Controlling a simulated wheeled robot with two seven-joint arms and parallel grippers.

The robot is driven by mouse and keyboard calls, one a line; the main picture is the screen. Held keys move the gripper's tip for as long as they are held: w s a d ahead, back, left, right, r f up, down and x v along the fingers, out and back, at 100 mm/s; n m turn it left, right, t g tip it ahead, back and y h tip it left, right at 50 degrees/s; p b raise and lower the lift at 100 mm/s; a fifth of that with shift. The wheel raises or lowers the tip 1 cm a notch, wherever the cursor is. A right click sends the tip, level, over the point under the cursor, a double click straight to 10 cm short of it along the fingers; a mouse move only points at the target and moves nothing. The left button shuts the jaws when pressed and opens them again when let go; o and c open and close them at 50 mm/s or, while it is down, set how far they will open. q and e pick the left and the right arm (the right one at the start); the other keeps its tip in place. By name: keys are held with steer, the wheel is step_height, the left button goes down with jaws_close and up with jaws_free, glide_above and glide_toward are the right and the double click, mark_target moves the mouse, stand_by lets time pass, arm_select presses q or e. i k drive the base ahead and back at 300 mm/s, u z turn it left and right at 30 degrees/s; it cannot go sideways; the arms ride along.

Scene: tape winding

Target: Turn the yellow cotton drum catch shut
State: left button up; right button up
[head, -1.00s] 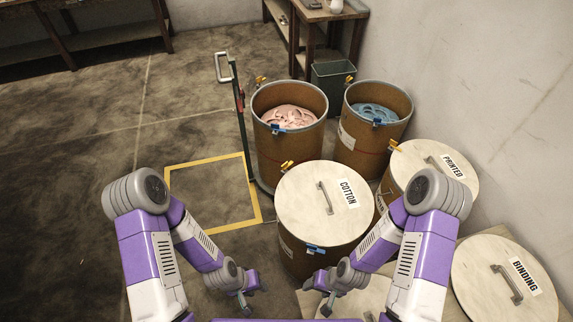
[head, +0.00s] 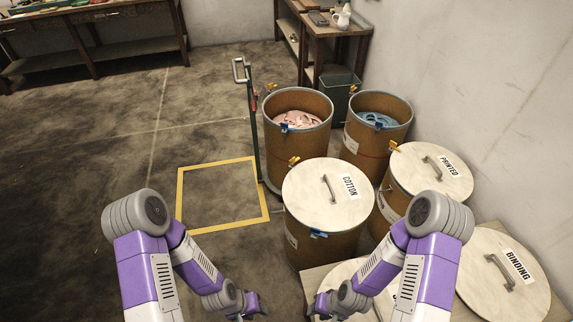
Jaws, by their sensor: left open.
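The cotton drum (head: 315,242) is brown, with a pale lid (head: 310,205) marked COTTON and a grey handle on it. Its yellow catch (head: 293,161) sits at the far-left rim and sticks up from it. Its blue catch (head: 318,234) is at the near rim. My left gripper (head: 256,308) is open and empty, low in the view, left of and nearer than the drum. My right gripper (head: 316,309) is low in front of the drum; its jaws are too small and dark to read. Both are apart from the yellow catch.
Two open drums, one with pink (head: 298,119) and one with blue contents (head: 376,119), stand behind. The PRINTED (head: 415,165) and BINDING (head: 490,262) lids are at right. Floor at left is clear.

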mark_target(292, 160)
steer(key=u, duration=1.25)
steer(key=i, duration=3.05)
steer(key=z, duration=2.75)
steer(key=i, duration=0.5)
